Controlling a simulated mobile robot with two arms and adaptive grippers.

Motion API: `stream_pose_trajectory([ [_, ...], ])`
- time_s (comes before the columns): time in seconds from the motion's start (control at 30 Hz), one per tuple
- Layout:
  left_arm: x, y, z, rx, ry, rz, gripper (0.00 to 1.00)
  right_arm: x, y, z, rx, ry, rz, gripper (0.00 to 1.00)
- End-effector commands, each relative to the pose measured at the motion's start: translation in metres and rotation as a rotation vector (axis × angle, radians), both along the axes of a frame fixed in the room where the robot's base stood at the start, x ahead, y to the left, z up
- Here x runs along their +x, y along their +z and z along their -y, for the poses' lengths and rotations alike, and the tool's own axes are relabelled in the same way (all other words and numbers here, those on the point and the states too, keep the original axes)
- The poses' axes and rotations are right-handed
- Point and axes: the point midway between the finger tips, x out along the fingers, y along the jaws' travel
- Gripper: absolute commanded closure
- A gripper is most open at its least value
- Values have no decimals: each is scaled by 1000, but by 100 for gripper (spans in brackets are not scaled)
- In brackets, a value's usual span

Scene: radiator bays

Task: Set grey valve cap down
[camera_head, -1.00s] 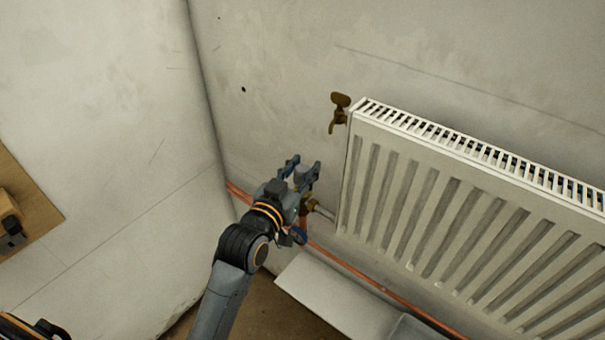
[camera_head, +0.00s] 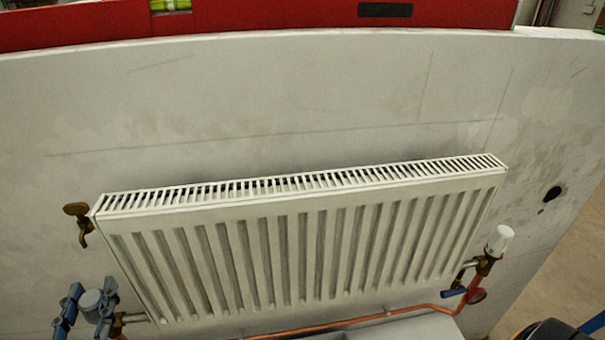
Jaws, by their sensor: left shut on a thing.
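The grey valve cap (camera_head: 91,299) is a small round grey piece at the lower left, between the fingers of my left gripper (camera_head: 88,305). The blue-grey fingers are shut on it. They are beside the brass valve (camera_head: 116,325) at the radiator's lower left corner. I cannot tell whether the cap touches that valve, as the fingers hide its lower part. My right gripper does not show.
The white radiator (camera_head: 300,240) fills the middle. A brass fitting (camera_head: 79,222) is at its upper left. A copper pipe (camera_head: 340,322) runs underneath. A red spirit level (camera_head: 290,15) lies along the top.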

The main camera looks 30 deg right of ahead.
Motion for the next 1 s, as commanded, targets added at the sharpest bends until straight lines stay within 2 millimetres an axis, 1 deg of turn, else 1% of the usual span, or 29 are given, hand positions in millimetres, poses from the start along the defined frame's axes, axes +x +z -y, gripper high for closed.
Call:
stream_pose_trajectory([
  [0.03,0,33,11,3,-38,9,78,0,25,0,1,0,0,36],
  [0.2,-5,102,56,5,-198,13,78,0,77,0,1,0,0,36],
  [0.3,-14,137,82,7,-295,12,78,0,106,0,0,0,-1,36],
  [0.37,-20,156,95,7,-352,10,78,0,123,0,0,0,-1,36],
  [0.4,-25,169,104,7,-389,9,78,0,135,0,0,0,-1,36],
  [0.5,-39,197,124,7,-479,6,78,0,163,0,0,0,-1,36],
  [0.6,-54,219,139,7,-559,2,78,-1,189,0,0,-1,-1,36],
  [0.73,-70,238,153,6,-637,-1,78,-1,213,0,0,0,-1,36],
  [0.83,-79,246,159,4,-675,-3,78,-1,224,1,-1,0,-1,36],
  [1.0,-85,249,163,2,-706,-2,78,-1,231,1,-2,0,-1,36],
])
